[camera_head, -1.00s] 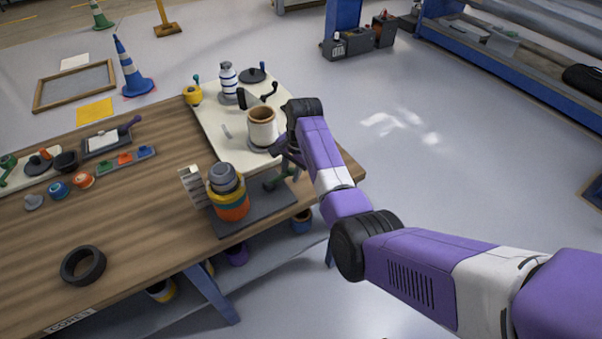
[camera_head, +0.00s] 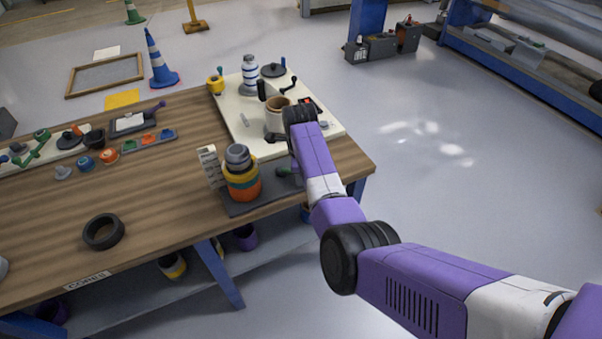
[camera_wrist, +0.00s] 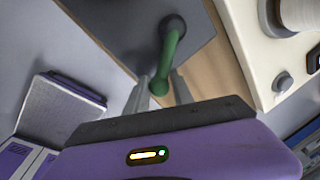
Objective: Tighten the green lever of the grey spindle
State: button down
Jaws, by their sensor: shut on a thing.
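The green lever (camera_wrist: 170,52) runs down from a dark pivot over a dark grey plate (camera_wrist: 120,25) in the wrist view. My gripper (camera_wrist: 160,86) is shut on its free end, with one finger on each side. In the head view a bit of the green lever (camera_head: 283,171) shows at the right of the dark plate (camera_head: 240,208), and my wrist hides the fingers. On that plate stands a stack of orange, yellow and green rings with a grey top (camera_head: 238,156), probably on the grey spindle; its shaft is hidden.
A cream board (camera_head: 240,125) with a cream roller (camera_head: 278,117), a white-and-blue bottle-like part (camera_head: 249,75) and a black crank (camera_head: 289,86) lies behind. A black ring (camera_head: 103,232) lies on the wooden table (camera_head: 160,215).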

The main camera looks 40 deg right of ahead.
jog(key=shift+s+a+f+m, duration=0.1)
jog(key=shift+s+a+m, duration=0.05)
jog(key=shift+a+m, duration=0.65)
jog(key=c, duration=1.1)
grip_release()
jog(key=shift+c, duration=0.2)
jog(key=shift+d, duration=0.1)
jog(key=shift+r, duration=0.2)
jog(key=shift+r, duration=0.3)
notch_tip(320, 180, up, 7)
jog(key=s+a, duration=0.1)
jog(key=shift+b, duration=0.35)
